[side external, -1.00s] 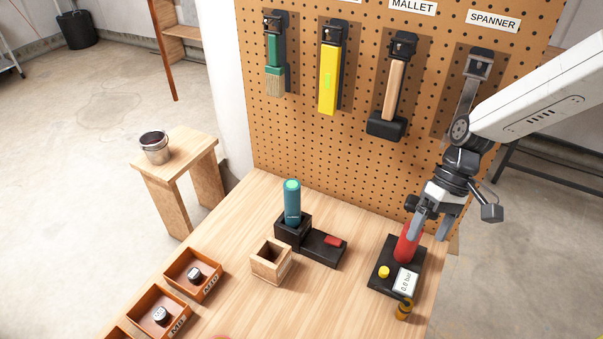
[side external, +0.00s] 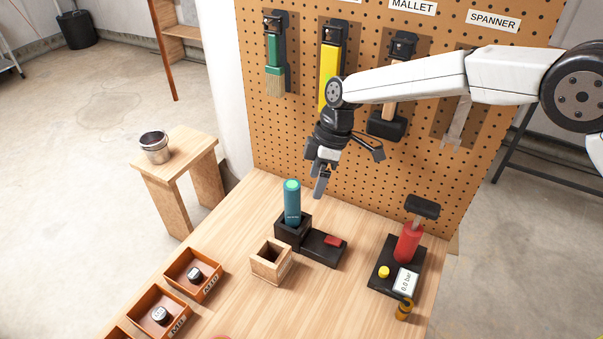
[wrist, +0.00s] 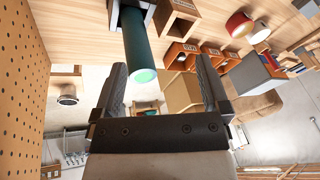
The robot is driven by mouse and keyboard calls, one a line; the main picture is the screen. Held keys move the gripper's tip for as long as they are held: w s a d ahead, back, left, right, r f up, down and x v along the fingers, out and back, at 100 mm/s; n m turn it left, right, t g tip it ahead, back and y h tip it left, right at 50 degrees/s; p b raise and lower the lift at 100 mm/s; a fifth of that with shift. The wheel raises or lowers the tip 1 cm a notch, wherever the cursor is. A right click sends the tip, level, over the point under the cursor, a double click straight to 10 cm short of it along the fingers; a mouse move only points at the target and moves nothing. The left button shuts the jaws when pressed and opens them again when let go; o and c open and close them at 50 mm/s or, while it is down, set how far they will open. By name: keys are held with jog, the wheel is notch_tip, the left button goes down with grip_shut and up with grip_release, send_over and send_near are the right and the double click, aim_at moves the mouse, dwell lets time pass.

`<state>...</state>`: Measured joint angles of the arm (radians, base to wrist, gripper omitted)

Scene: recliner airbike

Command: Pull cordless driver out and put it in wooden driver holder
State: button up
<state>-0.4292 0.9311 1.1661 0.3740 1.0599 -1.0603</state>
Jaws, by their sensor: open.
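The cordless driver (side external: 292,203) is a teal cylinder with a light green top, standing upright in a black dock (side external: 293,234) on the bench. The wooden driver holder (side external: 271,262) is an open, empty-looking square box just left and in front of the dock. My gripper (side external: 318,196) is open and empty, up and to the right of the driver's top, apart from it. In the wrist view the driver (wrist: 146,50) points its green end toward the gap between my open fingers (wrist: 158,85), and the holder (wrist: 177,17) shows beside it.
A red pump (side external: 408,242) with a black handle and gauge stands at the bench's right. Orange bins (side external: 193,275) lie at the front left. The pegboard (side external: 365,165) with hanging tools rises behind. A stool (side external: 178,147) holds a metal can (side external: 154,148).

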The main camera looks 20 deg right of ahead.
aim_at(292, 184)
jog(key=w+a+n, duration=0.1)
jog(key=w+a+r+n+t, duration=0.1)
jog(key=w+a+n, duration=0.1)
jog(key=shift+w+r+h, duration=0.1)
jog(key=shift+h, duration=0.2)
jog(key=shift+x, duration=3.9)
jog(key=shift+w, duration=0.1)
jog(key=shift+c, duration=0.2)
jog(key=shift+r, duration=0.1)
grip_shut()
